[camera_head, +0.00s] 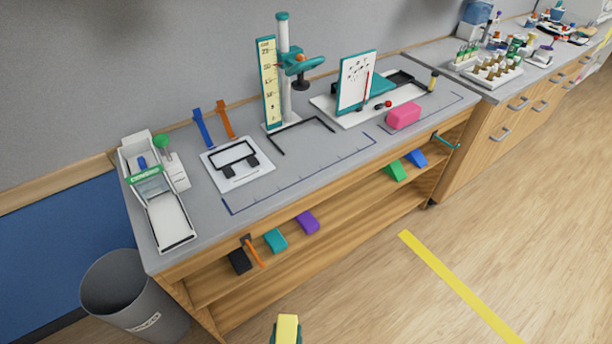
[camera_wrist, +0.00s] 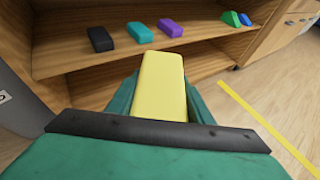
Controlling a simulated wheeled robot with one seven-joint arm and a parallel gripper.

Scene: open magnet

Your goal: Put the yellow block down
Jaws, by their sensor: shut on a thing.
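The yellow block (camera_wrist: 160,85) is held between the teal fingers of my gripper (camera_wrist: 162,95), pointing away from the wrist. In the head view the yellow block (camera_head: 287,328) shows at the bottom edge, in front of the bench, with only a little of my gripper (camera_head: 287,338) beside it. In the wrist view the block is in front of the open shelf (camera_wrist: 125,75) and hides part of it. Both fingers sit along the block's sides. The block appears to be in the air, apart from the shelf.
Black (camera_head: 239,261), teal (camera_head: 275,240), purple (camera_head: 307,222), green (camera_head: 397,170) and blue (camera_head: 416,158) blocks lie on the shelf, with bare wood between purple and green. A bin (camera_head: 130,295) stands left.

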